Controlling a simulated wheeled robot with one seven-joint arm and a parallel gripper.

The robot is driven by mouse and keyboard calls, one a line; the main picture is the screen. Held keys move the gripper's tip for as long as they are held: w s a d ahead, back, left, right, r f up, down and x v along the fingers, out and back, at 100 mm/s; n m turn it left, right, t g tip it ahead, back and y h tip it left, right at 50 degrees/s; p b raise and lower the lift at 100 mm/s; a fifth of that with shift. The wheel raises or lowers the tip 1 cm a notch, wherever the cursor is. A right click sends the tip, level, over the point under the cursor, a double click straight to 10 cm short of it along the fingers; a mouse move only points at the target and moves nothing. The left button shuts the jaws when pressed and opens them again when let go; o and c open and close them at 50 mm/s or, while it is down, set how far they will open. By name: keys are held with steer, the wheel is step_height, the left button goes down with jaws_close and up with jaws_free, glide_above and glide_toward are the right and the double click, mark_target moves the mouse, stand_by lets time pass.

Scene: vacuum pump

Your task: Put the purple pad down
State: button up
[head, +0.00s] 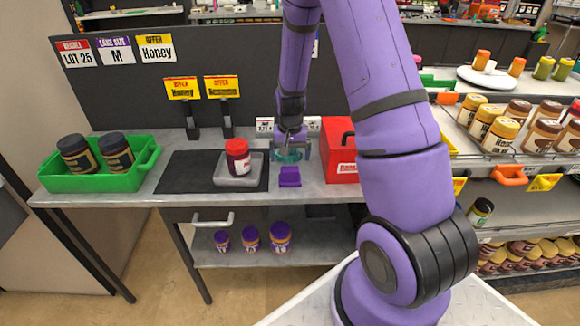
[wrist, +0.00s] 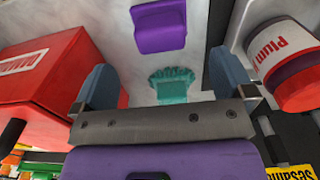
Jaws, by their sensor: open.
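The purple pad (head: 290,177) rests on the grey worktop near its front edge. It also shows at the top of the wrist view (wrist: 160,25), beyond the fingertips. My gripper (head: 290,151) is open, low over the worktop and behind the pad, apart from it. In the wrist view its two fingers (wrist: 165,78) stand wide apart and nothing is held. A teal scalloped thing (wrist: 172,82) shows between the fingers; I cannot tell whether they touch it.
A red box (head: 340,160) stands close to the right. A green crate (head: 100,182) with two jars is at far left. Label stands (head: 227,118) rise behind.

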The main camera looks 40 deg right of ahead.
step_height(320, 180, up, 4)
steer(key=shift+f, duration=0.25)
step_height(320, 180, up, 10)
steer(key=n+t, duration=0.1)
glide_above(290, 169)
steer(key=s+a, duration=0.2)
steer(key=a, duration=0.1)
steer(key=s+a+r+n+t, duration=0.15)
steer(key=s+a+r, duration=0.3)
steer(key=r, duration=0.55)
steer(key=s+a+r+n+t, duration=0.1)
steer(key=s+r, duration=0.4)
steer(key=s, duration=0.5)
steer(key=s+a+r+n+t, duration=0.1)
steer(key=s+a+r+n, duration=0.2)
steer(key=s+r, duration=0.3)
steer(key=s+a, duration=0.1)
steer(key=s, duration=0.3)
steer(key=shift+a+t, duration=0.25)
steer(key=shift+t, duration=0.1)
steer(key=shift+w, duration=0.2)
steer(key=shift+c, duration=0.6)
